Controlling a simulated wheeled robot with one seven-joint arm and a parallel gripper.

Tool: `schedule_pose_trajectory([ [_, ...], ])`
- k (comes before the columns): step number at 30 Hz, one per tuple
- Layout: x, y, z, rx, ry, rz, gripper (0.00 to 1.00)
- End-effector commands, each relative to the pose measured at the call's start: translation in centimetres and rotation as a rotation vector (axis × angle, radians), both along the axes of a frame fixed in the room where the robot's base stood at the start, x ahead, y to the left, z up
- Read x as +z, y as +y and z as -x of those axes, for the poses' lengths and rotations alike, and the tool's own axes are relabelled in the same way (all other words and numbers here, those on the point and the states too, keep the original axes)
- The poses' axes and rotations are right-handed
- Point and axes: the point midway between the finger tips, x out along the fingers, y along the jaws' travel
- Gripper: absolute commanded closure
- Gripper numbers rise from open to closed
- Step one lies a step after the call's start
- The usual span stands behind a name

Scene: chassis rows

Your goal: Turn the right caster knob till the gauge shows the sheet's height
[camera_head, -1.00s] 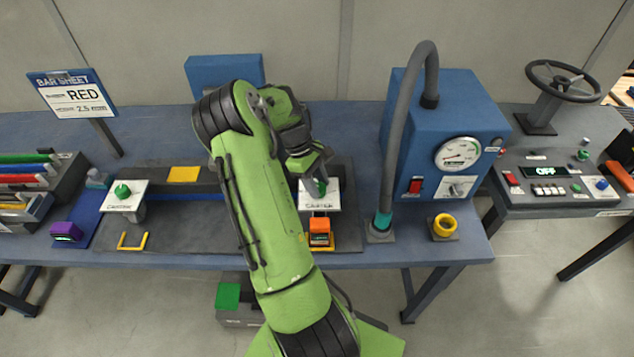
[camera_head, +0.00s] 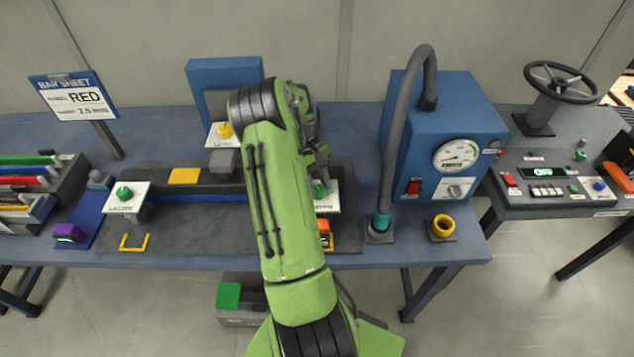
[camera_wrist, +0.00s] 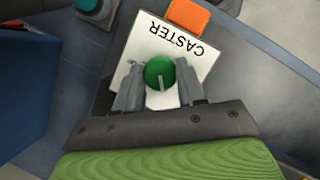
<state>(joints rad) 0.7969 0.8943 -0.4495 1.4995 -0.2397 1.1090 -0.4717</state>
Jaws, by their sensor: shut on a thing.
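The right caster knob is a green round knob (camera_wrist: 160,74) with a pale pointer line, on a white plate marked CASTER (camera_wrist: 135,48). My gripper (camera_wrist: 160,88) is shut on this knob, one finger on each side. In the head view my gripper (camera_head: 320,172) is over the right plate (camera_head: 329,203), and my arm hides part of it. An orange gauge box (camera_head: 326,237) sits just in front of that plate, partly hidden; its reading is not legible.
A yellow knob (camera_head: 225,130) is on a back plate. A blue machine (camera_head: 450,125) with a dial and a grey hose (camera_head: 392,150) stand to the right of my arm.

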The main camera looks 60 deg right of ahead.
Motion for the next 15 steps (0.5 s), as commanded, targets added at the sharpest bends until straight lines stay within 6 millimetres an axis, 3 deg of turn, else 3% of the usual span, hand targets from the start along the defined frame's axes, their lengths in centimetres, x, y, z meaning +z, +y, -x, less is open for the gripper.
schedule_pose_trajectory([
  [15, 0.11, -0.25, 0.14, -0.321, -0.001, 0.002, 0.91],
])
